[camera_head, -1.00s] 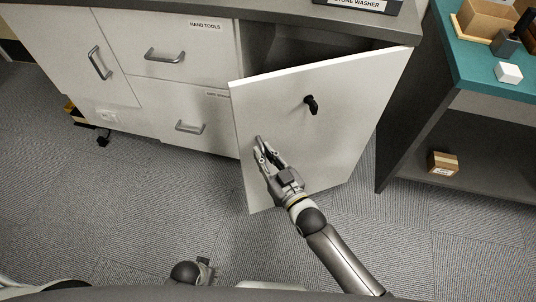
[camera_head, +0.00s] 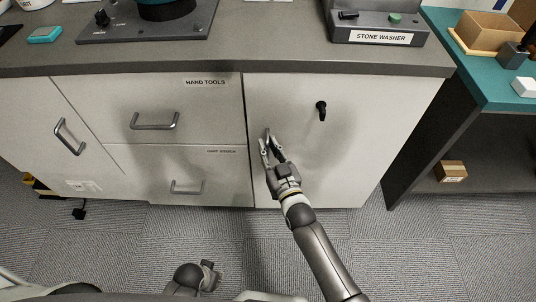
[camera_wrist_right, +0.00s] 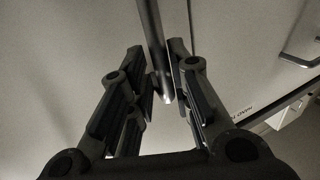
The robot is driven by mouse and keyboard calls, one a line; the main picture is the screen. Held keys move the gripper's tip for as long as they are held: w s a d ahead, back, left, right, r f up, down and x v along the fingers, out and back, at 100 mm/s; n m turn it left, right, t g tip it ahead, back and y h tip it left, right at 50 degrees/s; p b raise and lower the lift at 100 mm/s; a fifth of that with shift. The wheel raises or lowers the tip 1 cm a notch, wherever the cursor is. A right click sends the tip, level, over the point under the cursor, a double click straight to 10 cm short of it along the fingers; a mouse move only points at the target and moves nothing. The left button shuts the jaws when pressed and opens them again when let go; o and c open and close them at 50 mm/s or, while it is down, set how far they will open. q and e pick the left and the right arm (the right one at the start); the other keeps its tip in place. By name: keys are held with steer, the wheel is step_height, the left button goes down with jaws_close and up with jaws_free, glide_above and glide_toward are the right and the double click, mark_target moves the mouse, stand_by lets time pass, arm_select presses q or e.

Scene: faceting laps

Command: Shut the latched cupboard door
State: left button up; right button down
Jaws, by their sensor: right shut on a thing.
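The cupboard door (camera_head: 350,160) is a plain pale panel under the worktop, at the right end of the cabinet. It looks flush with the drawer fronts beside it, with a thin dark seam along its left edge. A black latch knob (camera_head: 321,110) sits on its upper middle, its lever pointing down. My right gripper (camera_head: 270,150) is shut on the upright bar handle (camera_wrist_right: 152,45) near the door's left edge. In the right wrist view the gripper's fingers (camera_wrist_right: 164,92) stand on either side of the bar.
Left of the door are the hand tools drawer (camera_head: 165,108) and a lower drawer (camera_head: 190,175), both shut. A stone washer (camera_head: 375,25) stands on the worktop (camera_head: 270,55). A teal-topped bench (camera_head: 455,65) with a small box (camera_head: 451,171) on its shelf is at right.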

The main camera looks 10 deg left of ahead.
steer(key=shift+a, duration=0.45)
steer(key=c, duration=1.5)
jaws_free()
steer(key=shift+s, duration=0.1)
steer(key=shift+d, duration=0.15)
steer(key=shift+s+d, duration=0.15)
steer(key=shift+s, duration=0.05)
steer(key=v, duration=1.1)
steer(key=shift+s, duration=0.2)
